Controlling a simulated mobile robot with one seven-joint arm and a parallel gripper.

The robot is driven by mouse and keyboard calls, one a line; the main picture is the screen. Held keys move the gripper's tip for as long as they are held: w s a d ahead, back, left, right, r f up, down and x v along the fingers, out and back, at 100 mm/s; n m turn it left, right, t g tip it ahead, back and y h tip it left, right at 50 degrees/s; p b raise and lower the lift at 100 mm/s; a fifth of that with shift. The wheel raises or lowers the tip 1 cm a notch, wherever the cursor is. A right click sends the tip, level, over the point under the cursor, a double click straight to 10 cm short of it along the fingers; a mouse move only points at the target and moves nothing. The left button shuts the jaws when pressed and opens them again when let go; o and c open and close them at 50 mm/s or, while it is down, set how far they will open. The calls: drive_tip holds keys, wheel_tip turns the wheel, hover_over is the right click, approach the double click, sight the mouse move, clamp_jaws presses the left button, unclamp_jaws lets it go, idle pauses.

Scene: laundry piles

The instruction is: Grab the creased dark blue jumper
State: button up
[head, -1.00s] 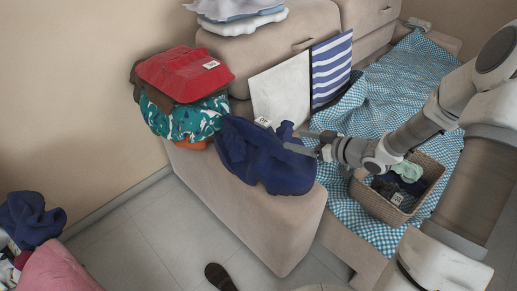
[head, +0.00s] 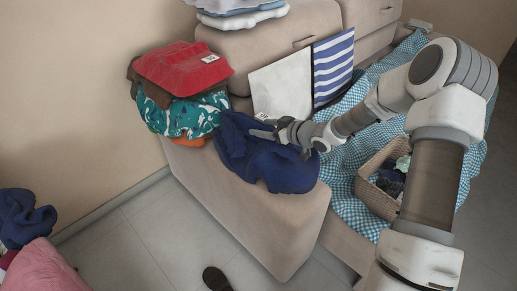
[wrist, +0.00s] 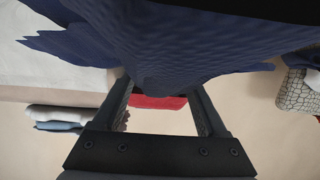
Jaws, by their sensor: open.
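The creased dark blue jumper (head: 282,168) lies bunched over the sofa's arm in the head view, beside a pile of clothes. In the wrist view the jumper (wrist: 165,45) fills the top and middle, very close to the camera. My gripper (head: 262,129) is at the jumper's upper part in the head view. Its two fingers (wrist: 162,88) stand apart in the wrist view, with the jumper's lower edge in front of and between their tips. The fingertips are partly hidden, and I cannot tell whether they touch the cloth.
A pile with a red garment (head: 182,68) and a teal patterned garment (head: 180,115) stands left of the jumper. A wicker basket (head: 372,198) sits right, near my arm. Another dark blue garment (head: 24,218) lies far left.

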drive_tip(key=shift+w+a+f, duration=0.2)
drive_tip(key=shift+w+a, duration=0.15)
drive_tip(key=shift+a, duration=0.05)
clamp_jaws()
drive_tip(key=shift+r, duration=0.1)
idle(1.1)
